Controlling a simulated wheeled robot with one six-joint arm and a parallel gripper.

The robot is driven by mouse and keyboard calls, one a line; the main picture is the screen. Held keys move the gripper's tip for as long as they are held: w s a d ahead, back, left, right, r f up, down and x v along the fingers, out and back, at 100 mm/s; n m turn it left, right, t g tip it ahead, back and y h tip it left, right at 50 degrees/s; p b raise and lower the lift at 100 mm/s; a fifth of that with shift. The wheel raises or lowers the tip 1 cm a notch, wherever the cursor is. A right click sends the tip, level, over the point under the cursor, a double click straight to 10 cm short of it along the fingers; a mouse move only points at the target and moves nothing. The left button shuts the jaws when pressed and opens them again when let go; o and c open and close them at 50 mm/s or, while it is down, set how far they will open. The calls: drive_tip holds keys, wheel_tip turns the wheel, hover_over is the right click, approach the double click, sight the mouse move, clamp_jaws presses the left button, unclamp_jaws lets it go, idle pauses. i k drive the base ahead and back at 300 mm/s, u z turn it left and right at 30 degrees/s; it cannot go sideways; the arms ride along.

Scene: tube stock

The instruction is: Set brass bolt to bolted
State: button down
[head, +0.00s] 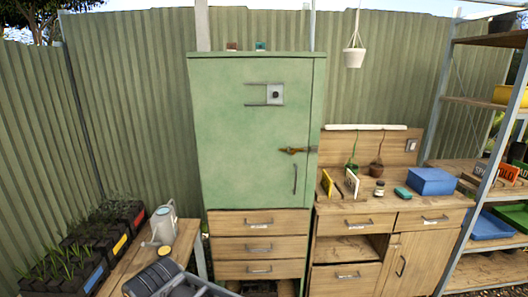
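The brass bolt (292,150) is a small horizontal bolt on the right side of the green cabinet door (240,140). A small greyish piece sits just right of it at the door's edge. The bolt is too small in view to tell whether its bar is drawn back or pushed across. The door looks closed. A vertical handle (295,179) is below the bolt. A grey plate with a dark round knob (275,94) is higher on the door. My gripper is not in view; dark grey parts at the bottom left appear to be my arm.
Wooden drawers (259,247) are below the cabinet. A wooden workbench (350,206) on the right holds a blue box (431,181), a jar and signs. A low table at left holds a watering can (162,226) and plant trays. A metal shelf stands far right. The door's front looks clear.

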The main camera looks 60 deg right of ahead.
sight(293, 152)
drive_tip(key=z, duration=1.3)
drive_tip(key=i, duration=1.05)
drive_tip(key=z, duration=0.25)
